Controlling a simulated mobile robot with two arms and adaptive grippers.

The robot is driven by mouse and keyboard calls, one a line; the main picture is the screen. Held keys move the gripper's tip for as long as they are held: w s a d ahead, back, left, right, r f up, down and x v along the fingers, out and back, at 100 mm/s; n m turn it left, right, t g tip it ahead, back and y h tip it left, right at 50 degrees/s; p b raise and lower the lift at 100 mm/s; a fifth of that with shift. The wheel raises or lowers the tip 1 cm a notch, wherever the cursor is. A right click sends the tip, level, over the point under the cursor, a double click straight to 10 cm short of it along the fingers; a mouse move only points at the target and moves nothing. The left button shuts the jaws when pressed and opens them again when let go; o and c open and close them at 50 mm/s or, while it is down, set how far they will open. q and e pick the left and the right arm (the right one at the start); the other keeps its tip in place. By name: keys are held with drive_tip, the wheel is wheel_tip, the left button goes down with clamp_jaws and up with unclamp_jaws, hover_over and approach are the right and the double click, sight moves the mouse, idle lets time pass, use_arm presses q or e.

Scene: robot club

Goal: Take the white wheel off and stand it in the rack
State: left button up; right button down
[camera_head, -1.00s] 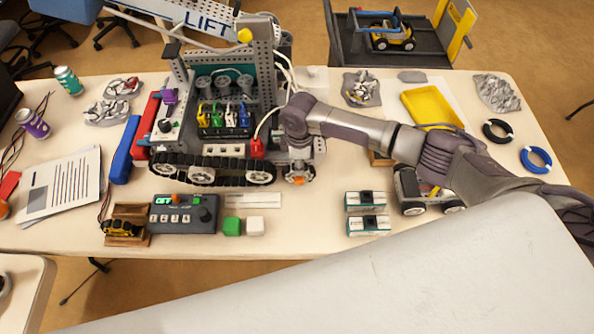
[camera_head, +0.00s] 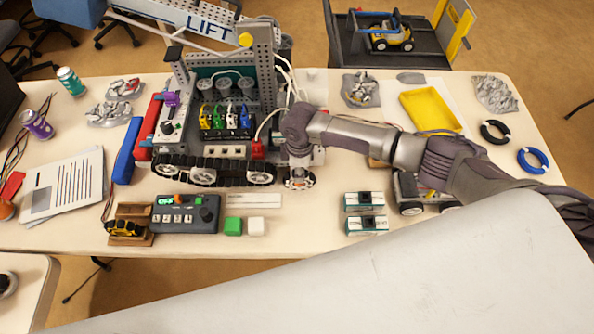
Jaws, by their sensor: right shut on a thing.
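The white wheel (camera_head: 299,183) is at the front right corner of the tracked robot (camera_head: 213,172), below my right gripper. My right gripper (camera_head: 299,168) points down and is shut on the wheel; its fingertips are small and partly hidden by the wrist. I cannot tell whether the wheel is still on its axle. A brown wooden piece (camera_head: 376,162) shows partly behind my right arm, and a brown wooden holder (camera_head: 129,238) with a yellow and black tool stands at the left front. I cannot tell which is the rack. My left gripper is not in view.
A control box (camera_head: 184,228), green block (camera_head: 233,226) and white block (camera_head: 256,228) lie in front of the tracked robot. Two small boxes (camera_head: 366,223) and a wheeled vehicle (camera_head: 411,208) are at the right. A yellow tray (camera_head: 430,108) lies behind my arm.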

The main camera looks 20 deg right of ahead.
drive_tip(key=shift+s+a+p, duration=0.25)
drive_tip(key=shift+s+p, duration=0.5)
drive_tip(key=shift+s, duration=0.15)
drive_tip(key=shift+s+a+p, duration=0.25)
drive_tip(key=shift+s+p, duration=0.45)
drive_tip(key=shift+s, duration=0.15)
drive_tip(key=shift+r, duration=0.1)
idle(0.4)
drive_tip(key=shift+r+p, duration=2.35)
drive_tip(key=shift+r, duration=0.6)
